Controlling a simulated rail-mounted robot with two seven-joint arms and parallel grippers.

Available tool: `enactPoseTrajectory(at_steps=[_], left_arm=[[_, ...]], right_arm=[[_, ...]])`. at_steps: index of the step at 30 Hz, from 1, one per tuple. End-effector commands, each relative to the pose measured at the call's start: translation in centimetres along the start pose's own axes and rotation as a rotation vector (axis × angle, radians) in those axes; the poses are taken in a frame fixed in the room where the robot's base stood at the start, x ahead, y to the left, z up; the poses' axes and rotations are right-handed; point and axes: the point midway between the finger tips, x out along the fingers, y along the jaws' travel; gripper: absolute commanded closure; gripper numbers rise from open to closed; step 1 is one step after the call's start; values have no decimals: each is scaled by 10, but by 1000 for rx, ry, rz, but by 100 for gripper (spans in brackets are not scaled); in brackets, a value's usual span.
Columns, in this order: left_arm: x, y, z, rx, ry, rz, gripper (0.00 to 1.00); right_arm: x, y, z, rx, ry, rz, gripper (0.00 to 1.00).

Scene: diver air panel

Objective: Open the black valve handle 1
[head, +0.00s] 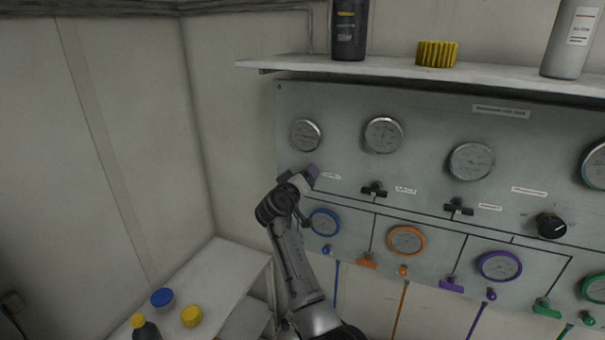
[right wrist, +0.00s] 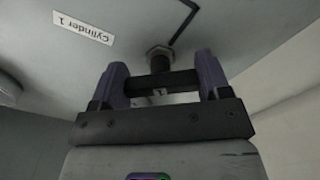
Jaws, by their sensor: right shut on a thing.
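The black valve handle 1 (right wrist: 174,84) is a short dark bar marked "1" on a stem with a metal nut, on the grey panel (head: 345,105). In the right wrist view it spans between the two purple fingers of my right gripper (right wrist: 162,70), which is shut on its ends. In the head view my right gripper (head: 313,172) is at the panel's left part, below the leftmost upper gauge (head: 306,135), and hides the handle. The label "Cylinder 1" (right wrist: 83,28) is beside the handle. My left gripper is not in view.
Two similar black handles (head: 374,190) (head: 458,207) are farther right, with a black knob (head: 551,226) beyond. Coloured gauges and small valves line the lower panel. A shelf (head: 300,65) with bottles juts out above. A white side table (head: 235,262) stands at lower left.

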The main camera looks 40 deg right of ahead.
Motion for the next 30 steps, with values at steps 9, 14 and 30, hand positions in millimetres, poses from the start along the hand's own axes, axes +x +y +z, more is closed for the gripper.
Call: enactPoseTrajectory(at_steps=[9,14,30], left_arm=[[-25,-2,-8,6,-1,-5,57],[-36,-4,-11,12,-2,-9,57],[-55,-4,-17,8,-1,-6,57]], right_arm=[[0,3,-3,-300,1,1,53],[0,3,-3,-432,0,1,53],[0,2,-1,-691,0,0,53]])
